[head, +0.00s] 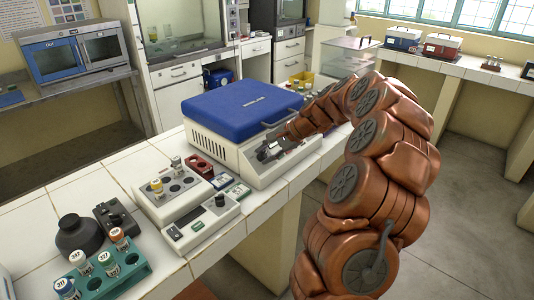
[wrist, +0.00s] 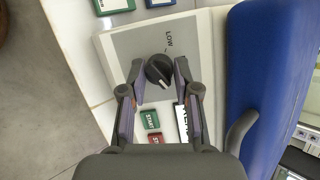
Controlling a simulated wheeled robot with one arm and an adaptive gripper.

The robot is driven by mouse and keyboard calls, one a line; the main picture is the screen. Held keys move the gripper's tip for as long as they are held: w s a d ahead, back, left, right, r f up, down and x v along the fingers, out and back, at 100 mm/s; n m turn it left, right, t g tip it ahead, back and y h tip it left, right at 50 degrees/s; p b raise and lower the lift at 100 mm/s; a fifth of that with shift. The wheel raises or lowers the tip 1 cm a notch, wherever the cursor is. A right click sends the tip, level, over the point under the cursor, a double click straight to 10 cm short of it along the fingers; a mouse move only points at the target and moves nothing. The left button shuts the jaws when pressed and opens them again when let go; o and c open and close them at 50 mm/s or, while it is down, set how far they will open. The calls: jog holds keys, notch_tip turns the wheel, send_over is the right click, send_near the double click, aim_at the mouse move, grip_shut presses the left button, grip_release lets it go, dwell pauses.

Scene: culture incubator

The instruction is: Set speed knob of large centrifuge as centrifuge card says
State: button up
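The large centrifuge has a closed blue lid (head: 243,103) and a white body (head: 228,152) on the tiled bench. Its black round speed knob (wrist: 158,71) is on the light front panel (wrist: 125,45), with the word LOW printed beside it. A small pale mark shows near the knob's lower right edge; its exact setting is unclear. My gripper (head: 268,153) is at the panel; in the wrist view its fingers (wrist: 159,72) are open, one on each side of the knob, with narrow gaps. Small cards (head: 219,181) lie by the centrifuge; their text is unreadable.
START and STOP buttons (wrist: 151,120) sit below the knob. A smaller device with a black knob (head: 220,199), a tube block (head: 172,188), a red rack (head: 200,164) and a teal tube rack (head: 128,268) stand on the left. The bench's front edge is close.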

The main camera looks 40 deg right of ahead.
jog(key=o, duration=0.4)
jog(key=v, duration=1.2)
dwell(0.4)
